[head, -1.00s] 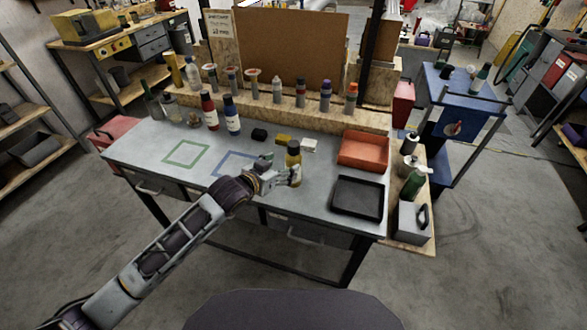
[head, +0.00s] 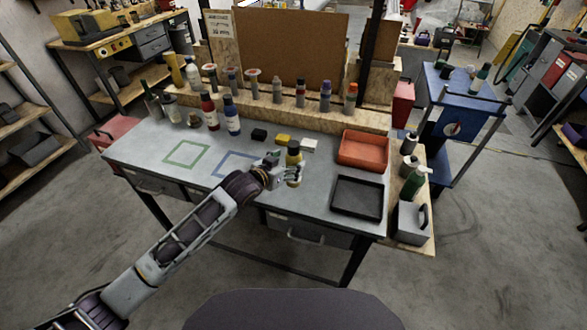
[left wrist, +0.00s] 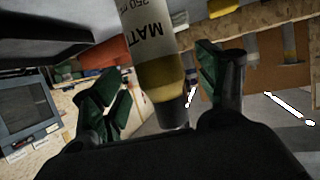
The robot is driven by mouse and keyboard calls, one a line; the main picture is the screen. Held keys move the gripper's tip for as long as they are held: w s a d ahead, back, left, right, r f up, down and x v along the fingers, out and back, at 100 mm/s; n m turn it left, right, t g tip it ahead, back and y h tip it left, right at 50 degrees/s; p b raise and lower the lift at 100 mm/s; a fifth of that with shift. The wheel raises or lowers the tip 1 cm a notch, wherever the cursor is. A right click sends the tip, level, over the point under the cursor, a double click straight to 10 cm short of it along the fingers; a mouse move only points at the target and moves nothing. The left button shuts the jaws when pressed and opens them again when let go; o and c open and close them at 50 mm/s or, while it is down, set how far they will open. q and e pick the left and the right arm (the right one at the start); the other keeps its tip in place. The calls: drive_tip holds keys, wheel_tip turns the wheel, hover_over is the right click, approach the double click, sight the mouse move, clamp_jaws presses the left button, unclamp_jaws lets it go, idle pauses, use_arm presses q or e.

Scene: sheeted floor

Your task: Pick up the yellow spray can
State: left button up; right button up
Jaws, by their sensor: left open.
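The yellow spray can (head: 293,156) stands upright on the grey workbench (head: 320,176), near the middle. My left gripper (head: 287,174) is at the can, with its fingers low around the can's body. In the left wrist view the can (left wrist: 152,38) shows a pale label with dark lettering, a yellow band and a dark end. It lies between the two green-padded fingers of my open left gripper (left wrist: 158,78), with gaps visible beside it. The fingers partly hide the can's lower part in the head view. My right gripper is not in view.
A black tray (head: 358,211) and a red-orange tray (head: 361,163) lie to the right. A yellow block (head: 283,138), a black block (head: 259,134) and a white block (head: 309,145) lie behind the can. Red (head: 209,111) and blue (head: 231,117) bottles stand back left.

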sight(294, 143)
use_arm(q)
drive_tip(key=shift+w+d, duration=0.55)
drive_tip(key=shift+w, duration=0.1)
drive_tip(key=shift+x, duration=1.1)
drive_tip(key=shift+f, duration=0.15)
drive_tip(key=c, duration=1.3)
drive_tip(key=shift+o, duration=0.2)
drive_tip(key=shift+r, duration=5.05)
